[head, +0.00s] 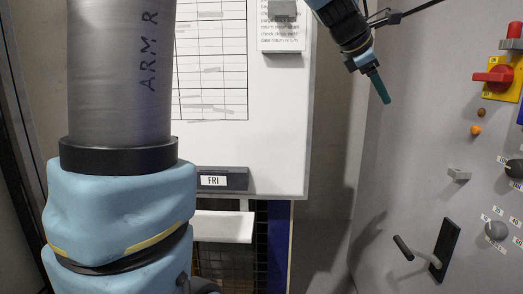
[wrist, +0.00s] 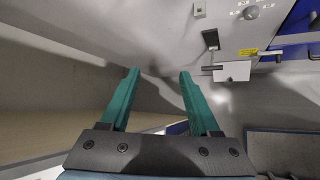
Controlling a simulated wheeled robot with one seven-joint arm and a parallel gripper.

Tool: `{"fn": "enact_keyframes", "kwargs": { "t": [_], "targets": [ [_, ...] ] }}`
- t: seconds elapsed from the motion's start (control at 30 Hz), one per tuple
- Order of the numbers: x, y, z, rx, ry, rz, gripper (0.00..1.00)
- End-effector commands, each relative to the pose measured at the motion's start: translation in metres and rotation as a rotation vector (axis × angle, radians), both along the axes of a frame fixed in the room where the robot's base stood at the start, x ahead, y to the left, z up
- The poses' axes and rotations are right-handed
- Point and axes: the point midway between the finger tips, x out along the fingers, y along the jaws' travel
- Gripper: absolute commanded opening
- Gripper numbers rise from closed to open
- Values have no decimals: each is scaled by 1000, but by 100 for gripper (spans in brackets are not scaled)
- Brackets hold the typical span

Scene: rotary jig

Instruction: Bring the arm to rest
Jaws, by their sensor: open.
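My gripper (head: 381,86) shows at the top middle-right of the head view, in front of the grey panel, pointing down and to the right. In the wrist view my gripper (wrist: 158,82) has its two teal fingers spread wide apart. Nothing is between them, and they touch nothing that I can see. My arm's large blue and grey link, marked "ARM R", fills the left of the head view and hides what is behind it.
A grey panel (head: 400,170) stands at the right. It carries a black lever handle (head: 446,248), a red switch (head: 493,76) on yellow, and round knobs (head: 497,230). A whiteboard (head: 270,120) with a "FRI" label (head: 214,181) stands behind. Free space lies below my gripper.

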Motion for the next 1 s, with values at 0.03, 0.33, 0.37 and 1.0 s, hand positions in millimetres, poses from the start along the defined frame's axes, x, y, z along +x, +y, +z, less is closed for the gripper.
{"fn": "enact_keyframes", "kwargs": {
  "t": [0.03,0.33,0.37,1.0],
  "targets": [
    [8,26,-28,89,-40,-30,63],
    [7,185,-178,627,-231,-433,63],
    [1,201,-192,675,-239,-491,63],
    [-107,347,-308,964,-270,-1240,63]
  ]
}}
